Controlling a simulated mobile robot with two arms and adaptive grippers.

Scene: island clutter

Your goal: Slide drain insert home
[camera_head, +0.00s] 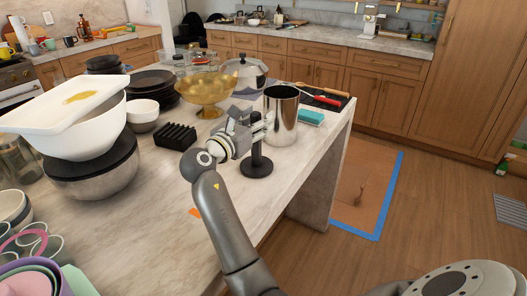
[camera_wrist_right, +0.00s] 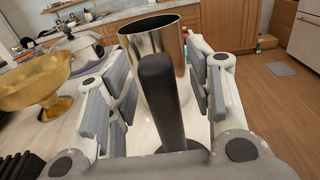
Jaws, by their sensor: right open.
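My right gripper (camera_head: 258,122) is open over the island, with its fingers pointing toward a tall steel cylinder (camera_head: 281,112). In the right wrist view, a black upright post (camera_wrist_right: 160,100) on a round dark base (camera_wrist_right: 182,146) stands between the open fingers (camera_wrist_right: 165,90), in front of the cylinder (camera_wrist_right: 152,45). I cannot tell whether the fingers touch the post. In the head view the post's base (camera_head: 257,167) rests on the counter. A black ribbed rack (camera_head: 175,136) lies left of my arm. I cannot tell which thing is the drain insert. My left gripper is not in view.
A gold bowl (camera_head: 207,90) and a lidded pot (camera_head: 245,71) stand behind the gripper. A teal sponge (camera_head: 311,117) and red-handled utensil (camera_head: 328,100) lie right of the cylinder near the island's edge. Stacked bowls (camera_head: 95,165) crowd the left.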

